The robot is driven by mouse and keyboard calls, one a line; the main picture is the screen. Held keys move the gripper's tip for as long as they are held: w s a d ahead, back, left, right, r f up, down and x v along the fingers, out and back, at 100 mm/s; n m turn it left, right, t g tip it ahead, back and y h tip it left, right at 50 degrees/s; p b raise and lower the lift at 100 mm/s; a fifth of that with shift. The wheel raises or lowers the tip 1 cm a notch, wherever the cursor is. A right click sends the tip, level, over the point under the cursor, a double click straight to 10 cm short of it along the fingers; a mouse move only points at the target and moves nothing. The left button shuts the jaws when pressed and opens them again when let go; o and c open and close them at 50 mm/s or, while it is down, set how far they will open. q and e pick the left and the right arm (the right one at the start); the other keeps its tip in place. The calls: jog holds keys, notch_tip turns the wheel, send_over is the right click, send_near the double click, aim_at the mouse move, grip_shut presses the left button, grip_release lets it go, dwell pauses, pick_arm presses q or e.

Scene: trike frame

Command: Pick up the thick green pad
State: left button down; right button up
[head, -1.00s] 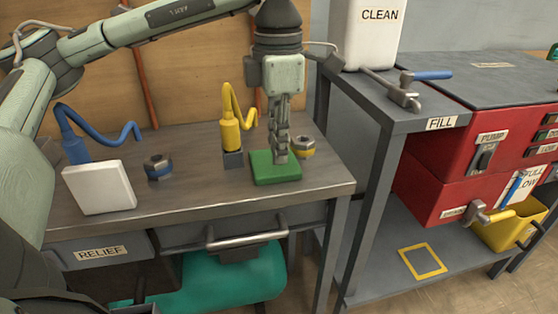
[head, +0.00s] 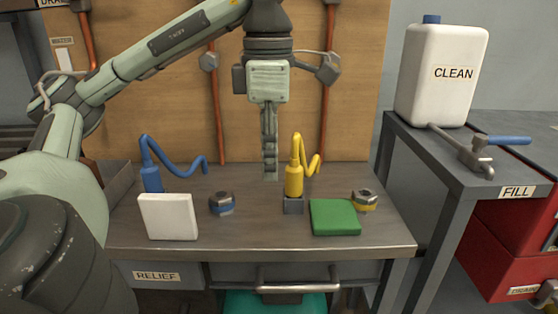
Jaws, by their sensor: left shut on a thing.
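The thick green pad (head: 335,217) lies flat on the bench, right of the yellow bottle's base and in front of the yellow-banded nut. It is in full view, with no gripper touching it. My left gripper (head: 269,165) points down, behind and to the left of the yellow bottle, apart from the pad. Its fingers are together, seen nearly edge-on. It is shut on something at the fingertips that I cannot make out. My right gripper is out of view.
A yellow bottle (head: 294,181) with a curved spout stands beside the pad. The yellow-banded nut (head: 364,199), blue-banded nut (head: 222,203), white pad (head: 168,216) and blue bottle (head: 151,178) are also on the bench (head: 260,232). A CLEAN jug (head: 440,95) stands right.

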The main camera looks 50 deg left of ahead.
pick_arm(q)
jog(key=shift+c, duration=2.3)
grip_release()
jog(key=shift+o, duration=0.4)
